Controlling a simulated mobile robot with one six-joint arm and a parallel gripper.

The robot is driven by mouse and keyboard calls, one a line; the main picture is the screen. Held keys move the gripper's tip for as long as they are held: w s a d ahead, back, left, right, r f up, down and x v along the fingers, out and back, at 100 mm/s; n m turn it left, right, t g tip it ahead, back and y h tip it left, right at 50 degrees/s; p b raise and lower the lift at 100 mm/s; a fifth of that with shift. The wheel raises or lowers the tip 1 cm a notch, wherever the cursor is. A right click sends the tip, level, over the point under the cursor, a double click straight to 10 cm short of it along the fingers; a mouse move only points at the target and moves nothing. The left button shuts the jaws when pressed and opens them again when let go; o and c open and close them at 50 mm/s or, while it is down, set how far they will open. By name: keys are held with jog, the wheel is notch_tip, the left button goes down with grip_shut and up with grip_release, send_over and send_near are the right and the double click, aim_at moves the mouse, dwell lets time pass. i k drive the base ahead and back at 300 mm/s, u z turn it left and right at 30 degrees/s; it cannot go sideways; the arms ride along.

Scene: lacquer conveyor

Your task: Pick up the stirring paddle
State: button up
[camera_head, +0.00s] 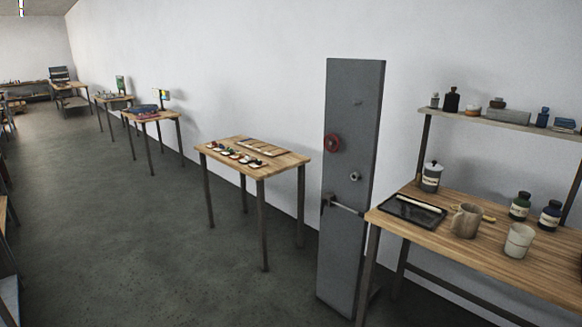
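A pale flat stick (416,203) lies across a dark tray (437,223) on the wooden workbench (500,266) at the right. It may be the stirring paddle, but it is too small to be sure. A yellowish piece (488,217) shows just behind a grey-brown mug (466,221) and is partly hidden by it; I cannot tell what it is. My gripper is not in view.
A white cup (519,241), a lidded white jar (431,177) and two dark bottles (520,206) (550,214) stand on the bench. A shelf (500,118) is above it. A tall grey panel (350,240) stands left of the bench.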

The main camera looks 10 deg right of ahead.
aim_at(429, 209)
jog(key=z, duration=0.05)
jog(key=k, duration=0.65)
jog(key=z, duration=0.35)
jog(key=i, duration=0.45)
jog(key=z, duration=0.6)
jog(key=i, duration=1.7)
jog(key=u, duration=0.2)
